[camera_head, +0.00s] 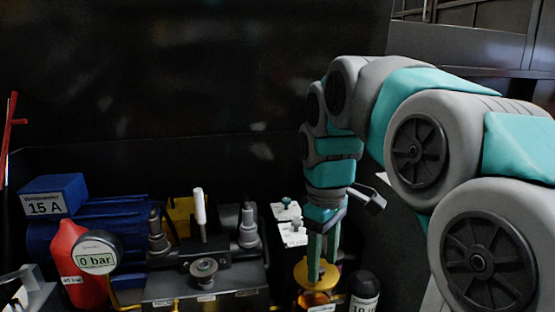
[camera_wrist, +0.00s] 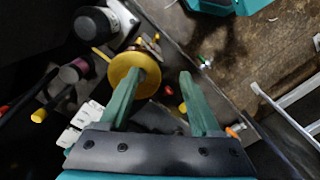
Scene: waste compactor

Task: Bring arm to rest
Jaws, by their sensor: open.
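My arm reaches in from the right in the head view and bends down. My gripper (camera_head: 322,281) points downward with green fingers, right at a yellow round knob (camera_head: 316,274). In the wrist view my gripper (camera_wrist: 168,74) has its fingers spread apart, with nothing held between them. The yellow disc-shaped knob (camera_wrist: 127,66) lies beyond the left fingertip there. Whether the fingertip touches the knob cannot be told.
A black cylinder (camera_head: 364,290) stands right of the knob. White labelled blocks (camera_head: 290,228), a valve block with a white lever (camera_head: 199,207), a gauge (camera_head: 98,252), a red bottle (camera_head: 75,262) and a blue motor (camera_head: 55,196) stand to the left. A dark wall is behind.

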